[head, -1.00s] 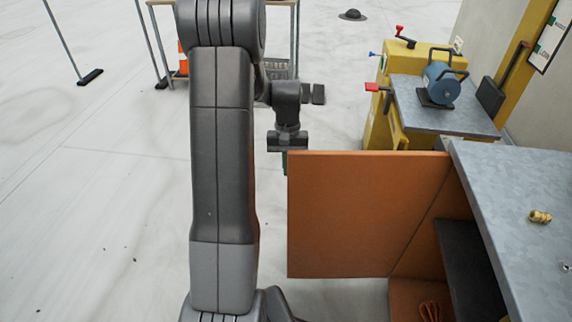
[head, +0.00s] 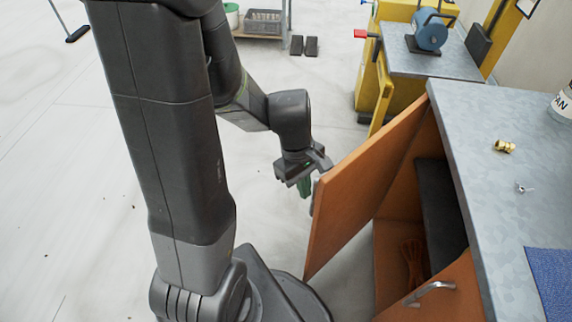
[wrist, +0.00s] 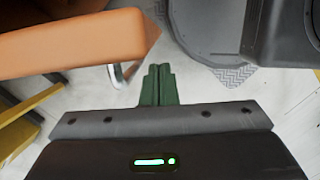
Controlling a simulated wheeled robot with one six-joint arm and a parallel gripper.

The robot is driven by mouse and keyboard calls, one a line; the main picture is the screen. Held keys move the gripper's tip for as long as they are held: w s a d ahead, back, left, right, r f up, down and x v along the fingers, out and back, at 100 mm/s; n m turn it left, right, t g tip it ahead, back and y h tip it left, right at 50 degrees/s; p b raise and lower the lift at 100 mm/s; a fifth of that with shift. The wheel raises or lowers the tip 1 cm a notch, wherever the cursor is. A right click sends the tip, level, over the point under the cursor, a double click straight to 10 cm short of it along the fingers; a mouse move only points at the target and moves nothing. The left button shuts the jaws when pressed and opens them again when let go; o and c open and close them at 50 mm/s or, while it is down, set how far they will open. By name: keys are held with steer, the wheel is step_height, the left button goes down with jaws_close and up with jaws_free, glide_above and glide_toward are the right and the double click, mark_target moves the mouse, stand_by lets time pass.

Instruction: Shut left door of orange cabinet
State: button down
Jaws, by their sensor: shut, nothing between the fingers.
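The orange cabinet's left door (head: 362,186) stands partly open in the head view, swung out from the cabinet beneath the grey top (head: 490,170). Its outer face is turned toward my gripper. My gripper (head: 305,187) is beside the door's free edge, on its outer side, fingers pointing down. In the wrist view the green fingers (wrist: 158,85) are together and empty, just below the door's edge (wrist: 75,43). A silver door handle (wrist: 122,73) shows close to the fingertips. I cannot tell whether the gripper touches the door.
The cabinet's other door (head: 440,292), with a silver handle, is at the lower right. A dark shelf and an orange coil (head: 413,262) show inside. A yellow workbench (head: 385,85) stands behind.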

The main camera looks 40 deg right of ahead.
steer(key=s+d+n+p, duration=0.3)
steer(key=s+d+p, duration=0.1)
steer(key=s, duration=0.9)
steer(key=s+d+n+h+p, duration=0.1)
steer(key=s+d+n+p, duration=0.2)
steer(key=s, duration=1)
steer(key=shift+s+d+n+t+h+p, duration=0.35)
steer(key=shift+d+n, duration=0.25)
steer(key=shift+d, duration=0.5)
steer(key=shift+w, duration=0.2)
